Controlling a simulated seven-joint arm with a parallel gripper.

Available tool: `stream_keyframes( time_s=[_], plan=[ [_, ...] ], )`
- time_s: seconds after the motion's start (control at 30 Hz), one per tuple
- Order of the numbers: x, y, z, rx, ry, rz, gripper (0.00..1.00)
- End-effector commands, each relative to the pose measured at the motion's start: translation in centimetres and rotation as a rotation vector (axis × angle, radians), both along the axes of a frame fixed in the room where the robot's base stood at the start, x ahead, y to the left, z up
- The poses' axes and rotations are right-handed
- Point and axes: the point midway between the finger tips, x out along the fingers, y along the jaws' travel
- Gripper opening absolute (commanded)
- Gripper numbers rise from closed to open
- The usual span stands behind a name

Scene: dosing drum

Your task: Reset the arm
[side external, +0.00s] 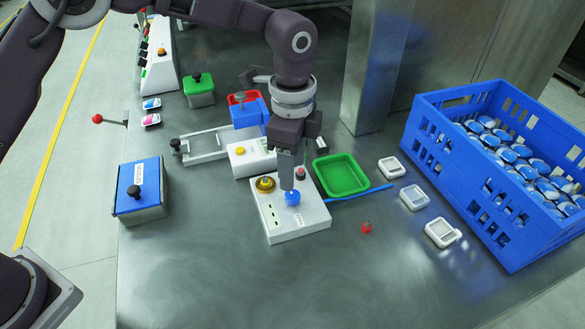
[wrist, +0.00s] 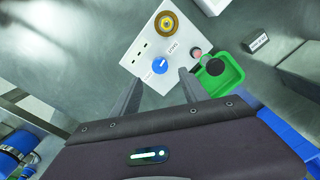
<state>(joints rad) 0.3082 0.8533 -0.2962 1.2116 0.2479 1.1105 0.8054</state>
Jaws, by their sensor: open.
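My gripper (side external: 288,182) points down over the white control box (side external: 300,222), with its fingertips close to the blue knob (side external: 292,198). In the wrist view my gripper (wrist: 159,77) is open, its two fingers apart on either side of the line to the blue knob (wrist: 160,65). Nothing shows between the fingers. I cannot tell whether a finger touches the knob. The white box (wrist: 140,47) also carries a brass-coloured round part (wrist: 167,24) and a small red button (wrist: 196,53).
A green tray (side external: 341,175), a blue stick (side external: 362,193) and a red ball-like piece (side external: 366,228) lie right of the box. A blue crate (side external: 458,203) of packs stands far right. A blue box with a black knob (side external: 134,191) stands left. The front table is clear.

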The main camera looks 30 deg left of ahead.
Motion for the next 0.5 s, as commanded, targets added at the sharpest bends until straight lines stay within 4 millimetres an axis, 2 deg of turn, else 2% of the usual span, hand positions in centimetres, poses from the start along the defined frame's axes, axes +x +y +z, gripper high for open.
stream_keyframes(
  time_s=[0.27,0.37,0.47,0.5],
  plan=[
    [0.0,0.3,0.5,0.0,-0.007,0.01,0.52],
    [-0.8,2.4,4.3,0.001,-0.054,0.099,0.52],
    [-3.5,6.8,10.3,-0.007,-0.136,0.294,0.52],
    [-5.1,8.8,12.4,-0.015,-0.169,0.387,0.52]
  ],
)
